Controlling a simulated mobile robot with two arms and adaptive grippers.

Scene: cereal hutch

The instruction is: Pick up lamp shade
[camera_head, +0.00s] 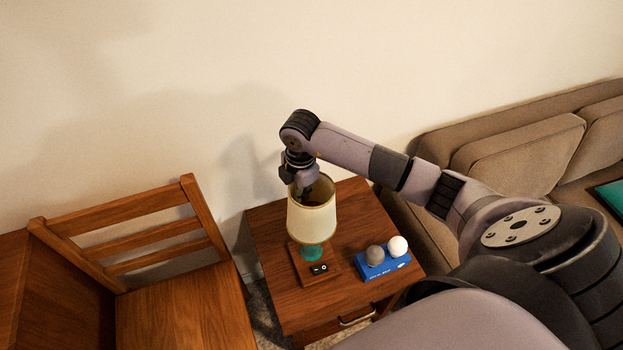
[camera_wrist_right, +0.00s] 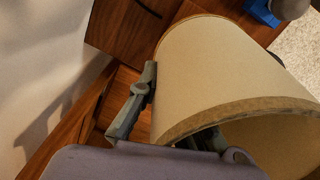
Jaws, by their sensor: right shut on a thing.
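The cream lamp shade (camera_head: 312,222) is upright over a teal lamp base (camera_head: 312,252) on the wooden side table. My right gripper (camera_head: 308,190) comes down from above at the shade's top rim. In the right wrist view the shade (camera_wrist_right: 225,75) fills much of the picture. One finger (camera_wrist_right: 135,105) of the gripper is outside the shade's wall and the other is partly hidden inside it, so the gripper is shut on the wall. Whether the shade is lifted off the base I cannot tell. My left gripper is not in view.
The side table (camera_head: 270,240) also holds a blue box (camera_head: 385,265) with a grey ball (camera_head: 375,255) and a white ball (camera_head: 398,246) on it. A small black item (camera_head: 319,269) is by the lamp base. A wooden chair (camera_head: 185,310) stands left, a brown sofa (camera_head: 520,155) right.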

